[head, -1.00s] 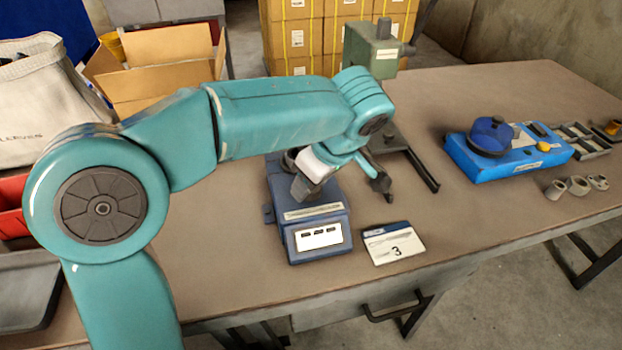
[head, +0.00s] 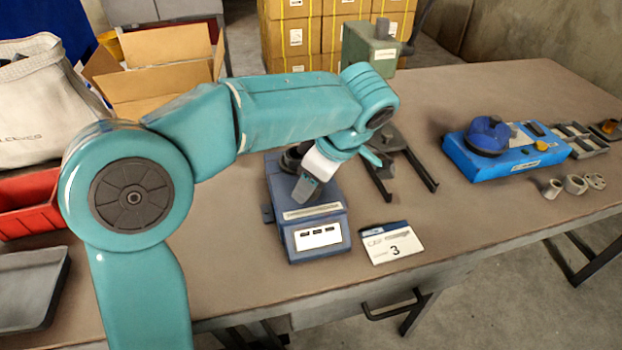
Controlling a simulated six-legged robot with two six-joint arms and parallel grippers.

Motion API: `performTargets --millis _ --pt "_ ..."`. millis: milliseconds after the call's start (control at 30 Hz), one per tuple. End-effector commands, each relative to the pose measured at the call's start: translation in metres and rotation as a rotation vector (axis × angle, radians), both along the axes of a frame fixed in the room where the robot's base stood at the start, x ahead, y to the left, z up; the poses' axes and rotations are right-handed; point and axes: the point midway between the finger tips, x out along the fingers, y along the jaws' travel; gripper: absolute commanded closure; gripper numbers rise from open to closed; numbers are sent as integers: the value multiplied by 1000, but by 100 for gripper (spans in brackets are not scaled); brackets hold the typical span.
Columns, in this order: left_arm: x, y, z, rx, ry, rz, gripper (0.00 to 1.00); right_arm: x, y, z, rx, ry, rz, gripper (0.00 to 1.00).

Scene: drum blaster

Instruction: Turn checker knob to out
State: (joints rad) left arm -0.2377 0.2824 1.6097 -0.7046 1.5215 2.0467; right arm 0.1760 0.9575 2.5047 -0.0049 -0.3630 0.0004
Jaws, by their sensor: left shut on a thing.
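The checker is a blue-grey box (head: 317,222) with a white label panel on its front, standing on the table left of centre in the head view. My left gripper (head: 304,190) points down over the top of this box. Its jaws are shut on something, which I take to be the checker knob. The knob is hidden by the fingers, so its setting cannot be read. A dark round part (head: 291,160) shows behind the gripper on the box. My right gripper is not in view.
A card marked 3 (head: 387,243) lies right of the checker. A green machine (head: 368,48) with dark rails stands behind. A blue unit (head: 500,154) with a round blue top and small grey rings sit at right. Cardboard boxes and a red bin (head: 28,205) are at left.

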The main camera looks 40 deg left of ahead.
Motion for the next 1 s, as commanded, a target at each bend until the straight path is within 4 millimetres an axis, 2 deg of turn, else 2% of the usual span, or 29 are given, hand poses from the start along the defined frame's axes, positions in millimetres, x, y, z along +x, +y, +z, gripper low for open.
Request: performTargets --millis 33,100,467,567,1000 --pt "-1 -1 -2 -1 5 1 49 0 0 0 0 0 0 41" --pt "-1 -1 -2 -1 4 0 28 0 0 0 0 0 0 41" --pt "0 -2 4 0 0 -1 28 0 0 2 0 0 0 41" --pt "1 -7 18 0 -1 -3 28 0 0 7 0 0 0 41" --pt "5 -50 122 -1 0 -2 28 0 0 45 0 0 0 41"
